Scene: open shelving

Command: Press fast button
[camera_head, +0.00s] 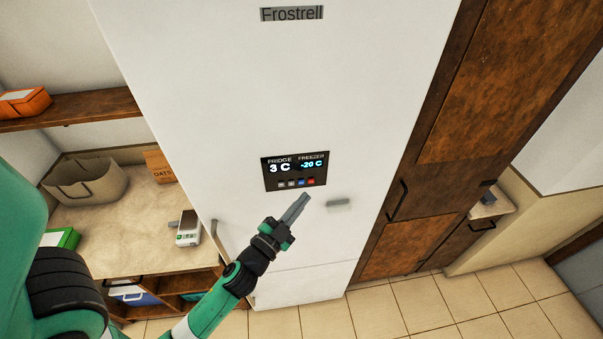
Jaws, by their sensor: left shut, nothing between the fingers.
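A tall white fridge (250,75) labelled Frostrell fills the middle of the head view. Its black control panel (295,170) reads fridge 3 C and freezer -20 C. A row of several small buttons (296,183) runs along the panel's lower edge, the rightmost one red and one blue beside it. Their labels are too small to read. My left gripper (304,198) is shut and empty, its tip just below the panel's lower edge near the right-hand buttons. I cannot tell whether it touches the fridge. My right gripper is not in view.
A small grey handle (338,203) sits on the fridge right of my gripper tip. A counter (125,235) at the left holds a fabric basket (85,183), an oats box (159,167) and a small scale (188,230). Brown wooden cabinets (480,100) stand at the right.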

